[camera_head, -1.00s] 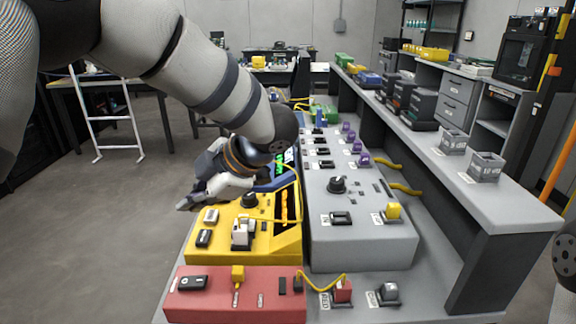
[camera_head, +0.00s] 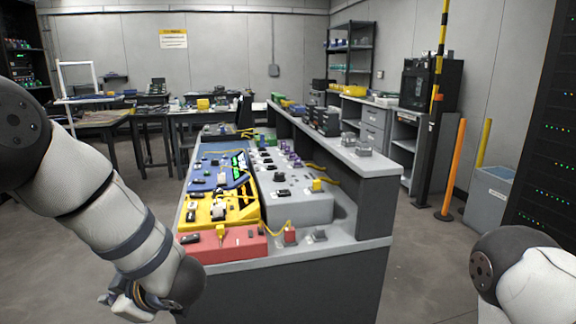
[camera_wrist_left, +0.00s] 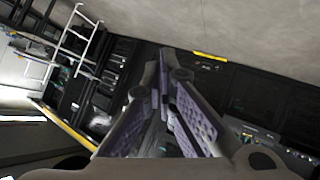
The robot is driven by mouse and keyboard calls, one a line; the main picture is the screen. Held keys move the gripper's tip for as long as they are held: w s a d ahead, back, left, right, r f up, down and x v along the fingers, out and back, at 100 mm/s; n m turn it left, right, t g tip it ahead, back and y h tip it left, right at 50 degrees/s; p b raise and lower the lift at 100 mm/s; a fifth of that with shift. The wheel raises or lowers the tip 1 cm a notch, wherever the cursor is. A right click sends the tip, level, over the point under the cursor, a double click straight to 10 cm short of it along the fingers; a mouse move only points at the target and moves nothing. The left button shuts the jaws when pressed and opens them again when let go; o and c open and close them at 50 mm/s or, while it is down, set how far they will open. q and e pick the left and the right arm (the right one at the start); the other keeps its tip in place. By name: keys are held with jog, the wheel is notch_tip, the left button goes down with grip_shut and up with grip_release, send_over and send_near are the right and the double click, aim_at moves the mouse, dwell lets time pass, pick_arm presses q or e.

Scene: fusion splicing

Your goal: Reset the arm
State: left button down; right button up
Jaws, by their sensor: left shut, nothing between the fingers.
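My left arm comes down from the left edge in the head view. My left gripper (camera_head: 128,302) hangs at the bottom left, apart from the bench and left of the red unit. It is partly hidden behind my own wrist. In the left wrist view the two fingers (camera_wrist_left: 165,62) come together at the tips, shut and empty. My right arm (camera_head: 530,272) shows at the lower right, but its gripper is out of the picture.
The bench carries a red unit (camera_head: 222,245), a yellow unit (camera_head: 234,213), a blue unit (camera_head: 203,175) and a grey unit (camera_head: 296,208) with yellow cables. A raised grey shelf (camera_head: 362,158) runs along its right side. An orange post (camera_head: 452,170) and a server rack (camera_head: 545,140) stand right. Floor is open at left.

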pick_arm(q)
jog(key=s+d+f+m+h, duration=0.25)
jog(key=s+f+m, duration=0.35)
jog(key=f, duration=0.3)
jog(key=s+d+f+m+h, duration=0.1)
jog(key=s+f+m+h, duration=0.2)
jog(key=s+f+m, duration=0.45)
jog(key=s+d+f+m+g+h, duration=0.1)
jog(key=s+d+g, duration=0.1)
jog(key=s, duration=0.5)
jog(key=s+d+f+m+g+h, duration=0.1)
jog(key=s+f+m+g+h, duration=0.1)
jog(key=s, duration=0.5)
jog(key=s+d+f+m+g+h, duration=0.1)
jog(key=s+d+f+h, duration=0.1)
jog(key=s, duration=0.5)
jog(key=shift+s+d+f+m+g, duration=0.25)
jog(key=shift+s+d+m+g, duration=0.05)
jog(key=shift+m+g, duration=0.1)
